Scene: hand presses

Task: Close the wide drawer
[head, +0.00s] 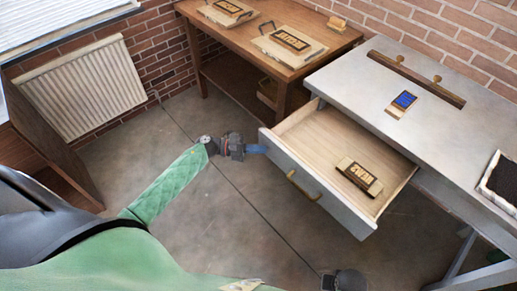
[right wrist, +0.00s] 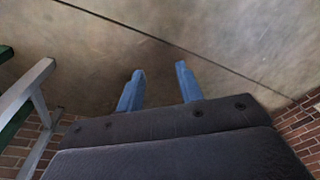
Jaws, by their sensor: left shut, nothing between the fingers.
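The wide drawer (head: 350,139) is pulled out from under the grey-topped bench (head: 345,75). Its grey front panel (head: 318,188) has a brass handle (head: 303,187), and its wooden inside is in plain sight. A small block with dark lettering (head: 359,178) lies in it. My left gripper (head: 262,149) is shut and empty, its blue fingertips at the left end of the front panel. I cannot tell whether they touch it. My right gripper (right wrist: 160,72) is open and empty above the bare floor in the right wrist view, its two blue fingers apart.
A wooden table (head: 270,50) with lettered blocks stands at the back, left of the bench. A white radiator (head: 85,87) is on the left wall. A dark tray (head: 499,181) sits on the bench's right edge. The floor (head: 290,235) before the drawer is clear.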

